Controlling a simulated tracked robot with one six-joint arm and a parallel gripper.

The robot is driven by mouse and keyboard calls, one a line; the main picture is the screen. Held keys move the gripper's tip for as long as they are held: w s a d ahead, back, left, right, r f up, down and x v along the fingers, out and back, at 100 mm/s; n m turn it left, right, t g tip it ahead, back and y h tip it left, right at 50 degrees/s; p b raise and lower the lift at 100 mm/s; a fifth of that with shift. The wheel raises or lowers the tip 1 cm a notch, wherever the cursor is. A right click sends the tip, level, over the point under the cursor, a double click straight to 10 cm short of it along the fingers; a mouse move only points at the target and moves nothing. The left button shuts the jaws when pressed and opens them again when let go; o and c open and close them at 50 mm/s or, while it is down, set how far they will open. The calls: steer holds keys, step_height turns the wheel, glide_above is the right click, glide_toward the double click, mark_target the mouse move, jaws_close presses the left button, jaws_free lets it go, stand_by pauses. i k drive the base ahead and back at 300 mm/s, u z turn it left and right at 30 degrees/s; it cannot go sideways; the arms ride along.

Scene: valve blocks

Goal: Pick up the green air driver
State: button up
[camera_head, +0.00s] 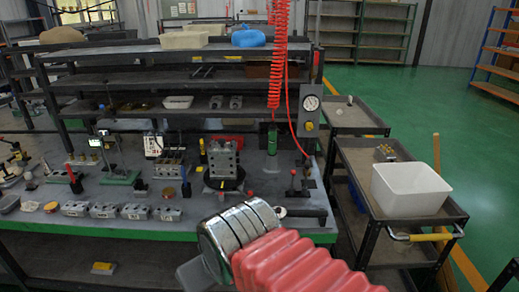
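The green air driver (272,139) hangs upright below a red coiled hose (279,55), above the back right part of the workbench (262,180). It is small in view, and its lower end is near the bench top. My arm, with silver rings and a red bellows sleeve, fills the lower middle of the picture, in front of the bench. A grey piece at its far end, which seems to be part of my gripper (192,274), shows at the lower left of the rings. The fingertips cannot be made out. My gripper is well apart from the driver.
A valve block (222,160) stands on a dark round fixture left of the driver. A pressure gauge (311,103) and a thin red hose are at its right. Several small blocks line the bench front. A cart with a white bin (409,190) stands at the right.

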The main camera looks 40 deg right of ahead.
mark_target(272, 129)
steer(key=z, duration=0.45)
steer(key=i, duration=1.35)
steer(key=u, duration=0.15)
